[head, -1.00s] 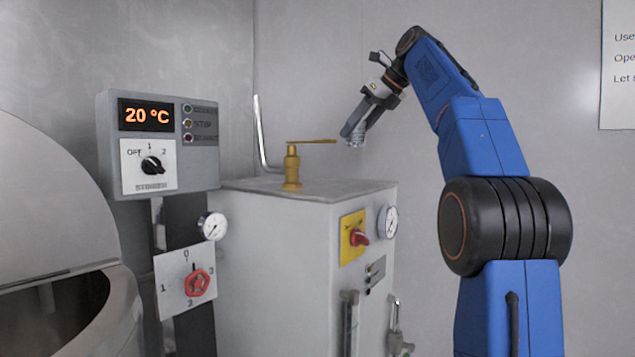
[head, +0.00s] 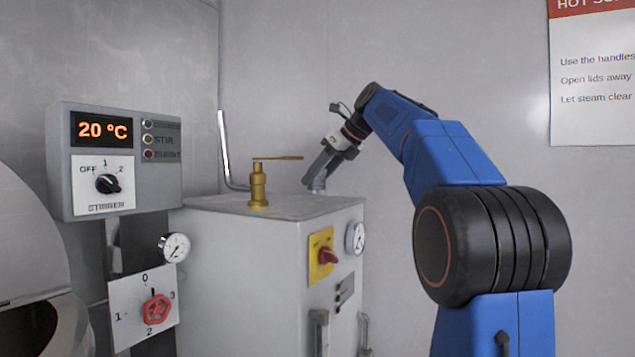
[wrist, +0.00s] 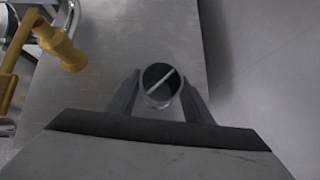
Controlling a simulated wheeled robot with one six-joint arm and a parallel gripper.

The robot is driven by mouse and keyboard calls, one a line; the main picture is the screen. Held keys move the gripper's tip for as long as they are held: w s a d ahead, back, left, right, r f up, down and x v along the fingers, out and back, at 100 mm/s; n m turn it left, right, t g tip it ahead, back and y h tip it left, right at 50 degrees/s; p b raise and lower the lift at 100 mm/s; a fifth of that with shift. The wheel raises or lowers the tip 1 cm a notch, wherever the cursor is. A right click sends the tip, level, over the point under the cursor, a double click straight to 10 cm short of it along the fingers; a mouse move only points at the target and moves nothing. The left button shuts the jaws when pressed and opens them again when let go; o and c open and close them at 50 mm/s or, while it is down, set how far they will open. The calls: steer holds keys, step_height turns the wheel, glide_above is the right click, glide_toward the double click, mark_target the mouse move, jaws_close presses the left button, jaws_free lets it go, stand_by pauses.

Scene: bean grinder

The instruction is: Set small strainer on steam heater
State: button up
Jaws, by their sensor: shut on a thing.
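The steam heater (head: 270,240) is a pale grey metal cabinet with a flat top, a yellow plate with a red switch, and a round gauge. My gripper (head: 313,182) is shut on the small strainer (head: 318,186), a short grey metal cylinder, at the right part of the heater's top. In the wrist view the strainer (wrist: 160,86) sits between the two fingers of my gripper (wrist: 160,92), its round opening up with a bar across it. It shows over the heater top (wrist: 120,85), near its right edge. I cannot tell whether its bottom touches the top.
A brass valve with a lever (head: 259,185) stands on the heater top, left of the strainer. A bent metal pipe (head: 226,150) rises behind it. A control box reading 20 °C (head: 115,155) and a large metal vessel (head: 30,240) are at the left.

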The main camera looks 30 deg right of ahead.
steer(key=shift+f, duration=0.7)
steer(key=shift+f, duration=0.1)
steer(key=o, duration=1.2)
steer(key=shift+s+d+r, duration=0.1)
steer(key=shift+s+r, duration=0.05)
steer(key=shift+r, duration=0.15)
steer(key=v, duration=1.1)
steer(key=shift+s+r, duration=0.15)
steer(key=shift+s, duration=0.1)
